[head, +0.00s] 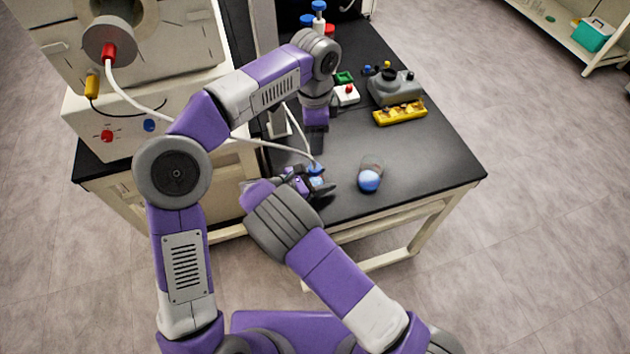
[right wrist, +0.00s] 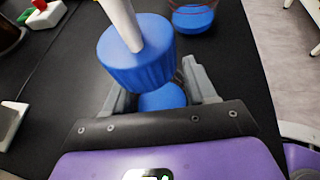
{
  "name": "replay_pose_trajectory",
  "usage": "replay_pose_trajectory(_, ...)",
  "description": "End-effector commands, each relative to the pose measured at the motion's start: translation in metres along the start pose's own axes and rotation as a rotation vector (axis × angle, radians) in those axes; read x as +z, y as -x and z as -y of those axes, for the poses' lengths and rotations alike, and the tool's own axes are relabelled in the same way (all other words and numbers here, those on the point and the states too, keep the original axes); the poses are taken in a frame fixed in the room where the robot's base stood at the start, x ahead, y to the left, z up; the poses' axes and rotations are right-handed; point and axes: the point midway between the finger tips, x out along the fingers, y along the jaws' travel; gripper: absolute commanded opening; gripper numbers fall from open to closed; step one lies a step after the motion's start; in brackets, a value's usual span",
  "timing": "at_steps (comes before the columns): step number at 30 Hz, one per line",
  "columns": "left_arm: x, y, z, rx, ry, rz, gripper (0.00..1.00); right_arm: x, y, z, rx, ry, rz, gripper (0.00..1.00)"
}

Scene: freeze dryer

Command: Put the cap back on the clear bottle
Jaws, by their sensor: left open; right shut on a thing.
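My right gripper (head: 318,187) is low over the front of the black table. In the right wrist view its fingers (right wrist: 163,92) are shut around a clear bottle with blue liquid (right wrist: 163,99). A ribbed blue cap (right wrist: 138,58) with a white tube rising from it is directly over that bottle and hides its mouth. I cannot tell whether the cap is seated. The cap also shows in the head view (head: 315,169). My left gripper (head: 316,122) is open above and behind the cap, pointing down, its fingertips partly hidden.
A clear flask with blue liquid (head: 370,178) stands right of my right gripper. Behind are a yellow rack (head: 400,113), a grey device (head: 394,88) and a small box with a red button (head: 347,94). The table's right front is clear.

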Motion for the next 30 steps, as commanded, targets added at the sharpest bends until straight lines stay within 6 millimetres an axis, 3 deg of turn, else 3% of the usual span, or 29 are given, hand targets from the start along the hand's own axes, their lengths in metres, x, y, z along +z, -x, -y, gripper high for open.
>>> replay_pose_trajectory(3,0.000,0.000,0.000,0.000,0.000,0.000,0.65,0.000,0.000,0.000,0.000,0.000,0.000,0.00)
replay_pose_trajectory(4,0.000,0.000,0.000,0.000,0.000,0.000,0.65,0.000,0.000,0.000,0.000,0.000,0.000,0.59)
replay_pose_trajectory(9,0.000,0.000,0.000,0.000,0.000,0.000,0.65,0.000,0.000,0.000,0.000,0.000,0.000,0.85)
replay_pose_trajectory(20,0.000,0.001,0.000,0.000,0.000,0.000,0.65,0.000,0.006,-0.001,0.002,0.000,0.000,0.86)
replay_pose_trajectory(30,0.000,0.009,0.000,-0.001,0.000,0.000,0.65,0.001,0.059,0.000,0.002,0.000,0.000,0.86)
